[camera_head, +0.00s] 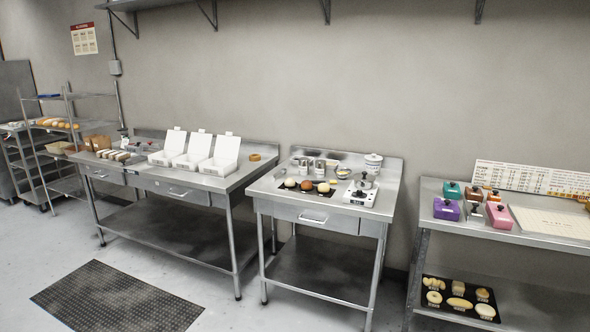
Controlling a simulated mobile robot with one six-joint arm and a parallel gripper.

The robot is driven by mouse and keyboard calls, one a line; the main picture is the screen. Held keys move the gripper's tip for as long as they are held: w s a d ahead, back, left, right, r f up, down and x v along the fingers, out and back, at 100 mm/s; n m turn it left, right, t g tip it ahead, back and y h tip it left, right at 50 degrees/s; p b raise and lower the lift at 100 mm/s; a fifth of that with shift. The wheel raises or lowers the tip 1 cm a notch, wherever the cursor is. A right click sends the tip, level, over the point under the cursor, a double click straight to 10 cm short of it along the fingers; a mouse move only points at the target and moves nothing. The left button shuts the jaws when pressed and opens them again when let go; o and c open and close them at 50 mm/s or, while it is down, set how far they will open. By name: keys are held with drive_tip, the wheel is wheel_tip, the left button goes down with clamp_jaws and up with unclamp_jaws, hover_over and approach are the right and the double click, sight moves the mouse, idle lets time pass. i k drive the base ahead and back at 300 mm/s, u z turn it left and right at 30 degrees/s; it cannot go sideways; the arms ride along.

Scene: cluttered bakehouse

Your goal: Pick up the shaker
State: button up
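Small metal cylinders that look like shakers stand at the back of the middle steel table (262,187). One metal cylinder (303,165) is on the left and another metal cylinder (320,168) is just right of it. A further metal vessel (365,181) stands on the white scale (360,196) at the table's right. They are too small for me to tell which is the shaker. My gripper is not in view.
A dark tray (285,190) with buns lies in front of the cylinders. A white canister (373,163) stands behind the scale. Colourful boxes (446,210) sit on the right table. A dark mat (117,300) lies on the otherwise open floor.

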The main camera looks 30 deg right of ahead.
sight(304, 162)
drive_tip(key=z, duration=0.05)
drive_tip(key=i, duration=1)
drive_tip(key=u, duration=0.05)
